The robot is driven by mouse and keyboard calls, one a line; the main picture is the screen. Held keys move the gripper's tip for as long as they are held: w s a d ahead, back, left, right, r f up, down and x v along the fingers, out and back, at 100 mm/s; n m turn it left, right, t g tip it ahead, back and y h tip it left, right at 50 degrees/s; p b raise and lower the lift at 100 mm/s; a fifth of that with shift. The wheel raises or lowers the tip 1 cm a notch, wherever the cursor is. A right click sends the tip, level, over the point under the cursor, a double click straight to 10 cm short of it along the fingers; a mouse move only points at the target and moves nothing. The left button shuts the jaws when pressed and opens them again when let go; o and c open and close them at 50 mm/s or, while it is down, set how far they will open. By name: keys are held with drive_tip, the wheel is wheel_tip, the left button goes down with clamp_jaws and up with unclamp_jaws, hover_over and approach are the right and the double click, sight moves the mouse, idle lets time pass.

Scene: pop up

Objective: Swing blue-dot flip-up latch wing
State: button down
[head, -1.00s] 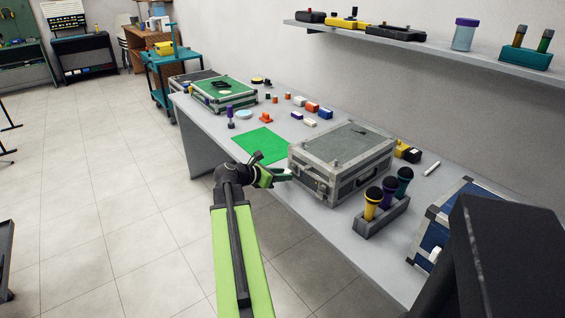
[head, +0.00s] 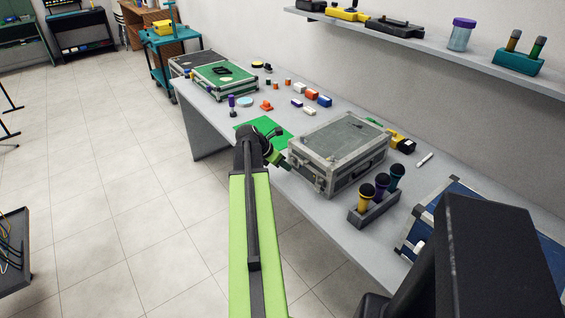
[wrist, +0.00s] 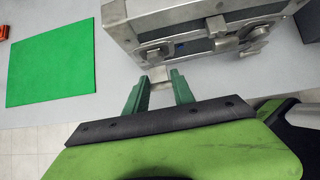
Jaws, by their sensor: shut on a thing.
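A grey metal-edged case (head: 338,140) stands on the bench, and its latched side shows in the wrist view (wrist: 170,18). That side has a left latch (wrist: 155,53) and a right latch (wrist: 250,38). A small blue mark is visible between them; I cannot tell which latch it belongs to. My gripper (wrist: 157,84) has its two green fingers on either side of a small metal latch wing (wrist: 160,88) that juts out below the left latch, and is shut on it. In the head view my gripper (head: 280,160) is at the case's near left corner, its fingertips partly hidden.
A green mat (head: 268,127) lies left of the case, also in the wrist view (wrist: 50,55). A holder with microphones (head: 375,205) stands close to the case's right front. A blue case (head: 455,220) is at the right. Free floor lies left of the bench.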

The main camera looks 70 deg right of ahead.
drive_tip(key=c, duration=1.2)
unclamp_jaws()
drive_tip(key=p+v, duration=1.3)
drive_tip(key=v, duration=0.4)
drive_tip(key=shift+p, duration=0.4)
drive_tip(key=shift+a+r, duration=0.1)
